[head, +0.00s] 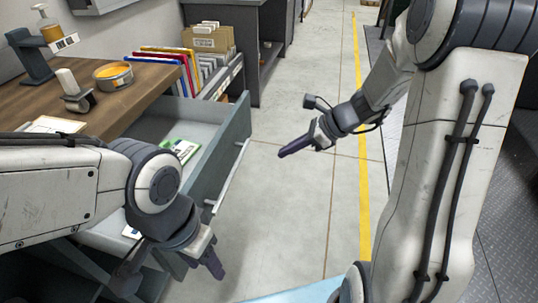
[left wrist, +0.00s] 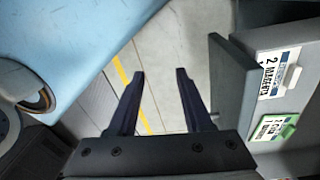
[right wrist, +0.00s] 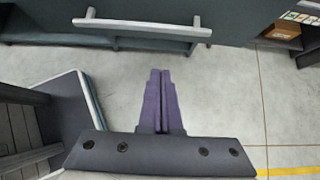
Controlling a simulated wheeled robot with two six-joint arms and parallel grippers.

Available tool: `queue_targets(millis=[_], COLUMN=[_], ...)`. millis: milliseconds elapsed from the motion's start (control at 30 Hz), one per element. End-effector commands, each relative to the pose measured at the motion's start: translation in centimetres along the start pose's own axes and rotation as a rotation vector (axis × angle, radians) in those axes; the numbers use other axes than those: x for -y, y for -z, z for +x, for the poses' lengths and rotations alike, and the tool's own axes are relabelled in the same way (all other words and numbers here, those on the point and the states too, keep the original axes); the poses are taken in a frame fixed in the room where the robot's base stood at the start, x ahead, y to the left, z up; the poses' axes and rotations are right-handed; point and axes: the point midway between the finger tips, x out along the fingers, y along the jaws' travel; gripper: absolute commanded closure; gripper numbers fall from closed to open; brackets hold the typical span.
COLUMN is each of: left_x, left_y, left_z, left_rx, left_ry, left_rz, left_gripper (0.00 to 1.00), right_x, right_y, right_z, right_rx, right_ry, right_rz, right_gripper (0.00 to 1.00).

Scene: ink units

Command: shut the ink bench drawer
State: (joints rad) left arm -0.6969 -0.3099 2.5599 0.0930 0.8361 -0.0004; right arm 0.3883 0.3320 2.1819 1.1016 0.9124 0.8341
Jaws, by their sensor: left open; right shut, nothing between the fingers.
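The ink bench drawer (head: 233,152) is pulled out from under the wooden bench top. Its grey front carries a pale bar handle (head: 229,184), which also shows across the top of the right wrist view (right wrist: 142,22). Labelled packets (head: 182,149) lie inside the drawer. My left gripper (head: 214,268) is open and empty, low near the drawer's front corner; the left wrist view shows its fingers (left wrist: 160,100) apart, left of the drawer front. My right gripper (head: 283,154) is shut and empty over the floor, apart from the drawer front and to its right. Its fingers (right wrist: 158,100) point toward the handle side.
The bench top (head: 140,88) holds a yellow tape roll (head: 113,73), a stamp-like tool (head: 75,92) and a pump bottle (head: 46,24). A file rack (head: 195,58) and a dark cabinet (head: 262,45) stand beyond. The floor (head: 300,185) right of the drawer is clear.

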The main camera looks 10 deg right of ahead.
Motion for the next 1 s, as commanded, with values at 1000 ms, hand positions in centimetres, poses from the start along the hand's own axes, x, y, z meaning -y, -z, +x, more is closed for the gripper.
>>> queue_targets(millis=[1000], left_x=[0.2], left_y=[-0.1], left_z=[2.4], left_rx=[0.0], left_ry=[0.0], left_rz=[0.0], left_gripper=[0.5], right_x=[-0.2], right_y=[-2.8], right_z=[11.8], right_rx=[-0.003], right_ry=[-0.003], right_rz=[-0.006], right_gripper=[1.0])
